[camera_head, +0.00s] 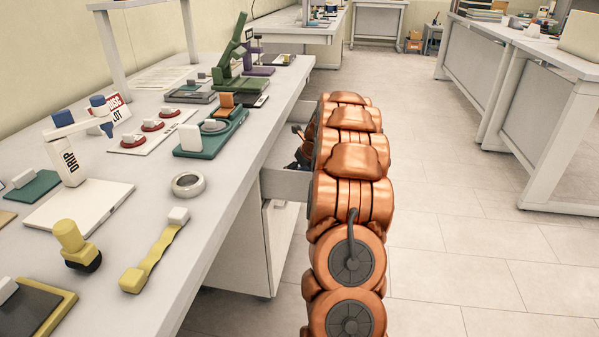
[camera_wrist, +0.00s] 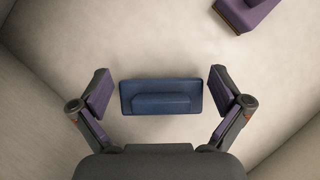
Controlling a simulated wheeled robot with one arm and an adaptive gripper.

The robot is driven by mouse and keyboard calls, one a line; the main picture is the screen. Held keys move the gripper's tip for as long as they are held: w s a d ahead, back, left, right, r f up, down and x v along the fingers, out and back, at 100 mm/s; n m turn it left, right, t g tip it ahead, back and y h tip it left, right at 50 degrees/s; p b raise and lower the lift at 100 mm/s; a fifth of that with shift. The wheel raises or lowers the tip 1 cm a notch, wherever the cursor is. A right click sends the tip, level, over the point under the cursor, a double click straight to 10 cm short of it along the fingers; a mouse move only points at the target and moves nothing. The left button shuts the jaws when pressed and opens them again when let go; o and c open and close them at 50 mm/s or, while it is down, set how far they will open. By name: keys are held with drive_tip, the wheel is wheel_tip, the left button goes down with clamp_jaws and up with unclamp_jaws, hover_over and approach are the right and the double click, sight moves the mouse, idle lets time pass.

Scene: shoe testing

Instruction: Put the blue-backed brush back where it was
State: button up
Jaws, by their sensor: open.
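In the wrist view, the blue-backed brush (camera_wrist: 160,97) lies on a pale surface with walls at the sides, which looks like the inside of a drawer. It is a dark blue block with a raised bar along its back. My gripper (camera_wrist: 161,84) is open, with one finger at each end of the brush and a gap on both sides. In the head view, the open drawer (camera_head: 283,186) is under the left bench, and my copper-coloured arm reaches to it. The arm hides most of the drawer and gripper there.
A purple block (camera_wrist: 248,12) lies beyond the brush in the wrist view. The bench top (camera_head: 205,222) carries a metal ring (camera_head: 188,184), a yellow-handled brush (camera_head: 154,255), a yellow knob tool (camera_head: 75,244) and several test rigs. The aisle floor (camera_head: 450,250) at right is clear.

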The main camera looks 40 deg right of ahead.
drive_tip(key=p+v, duration=0.2)
drive_tip(key=v, duration=1)
drive_tip(key=shift+r, duration=0.1)
